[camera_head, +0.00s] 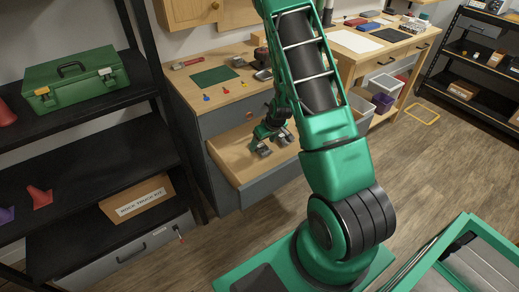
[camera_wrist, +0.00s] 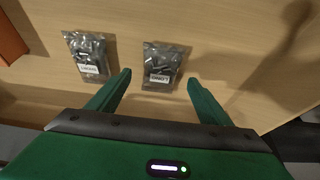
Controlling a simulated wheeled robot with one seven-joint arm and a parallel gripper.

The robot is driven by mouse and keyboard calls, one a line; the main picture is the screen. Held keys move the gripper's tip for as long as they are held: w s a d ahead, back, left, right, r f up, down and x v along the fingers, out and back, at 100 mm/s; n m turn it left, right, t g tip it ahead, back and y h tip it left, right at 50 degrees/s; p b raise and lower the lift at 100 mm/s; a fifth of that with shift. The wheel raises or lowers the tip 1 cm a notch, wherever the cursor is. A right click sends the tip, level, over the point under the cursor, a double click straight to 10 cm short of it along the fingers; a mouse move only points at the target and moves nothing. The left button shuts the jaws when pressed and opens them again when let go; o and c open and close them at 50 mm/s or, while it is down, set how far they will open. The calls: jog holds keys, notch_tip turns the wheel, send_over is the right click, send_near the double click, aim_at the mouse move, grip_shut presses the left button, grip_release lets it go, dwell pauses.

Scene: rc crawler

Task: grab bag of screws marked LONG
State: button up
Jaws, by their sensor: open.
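In the wrist view two clear bags of grey screws lie apart on a pale wooden surface. The right bag (camera_wrist: 163,62) has a white label that seems to read LONG upside down. The left bag (camera_wrist: 88,52) has a white label too small to read surely. My gripper (camera_wrist: 159,79) is open and empty, its fingers on either side of the right bag's lower part in the picture; I cannot tell its height above it. In the head view my gripper (camera_head: 271,136) is over the pulled-out drawer (camera_head: 275,181), partly hiding the bags.
The workbench (camera_head: 218,101) above the drawer holds a green mat (camera_head: 214,76) and small coloured items. A dark shelf with a green toolbox (camera_head: 76,79) stands at left. Storage bins (camera_head: 384,92) are under the right bench.

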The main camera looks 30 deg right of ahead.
jog(key=shift+x, duration=1.25)
jog(key=c, duration=1.2)
jog(key=shift+o, duration=0.2)
jog(key=shift+r, duration=0.15)
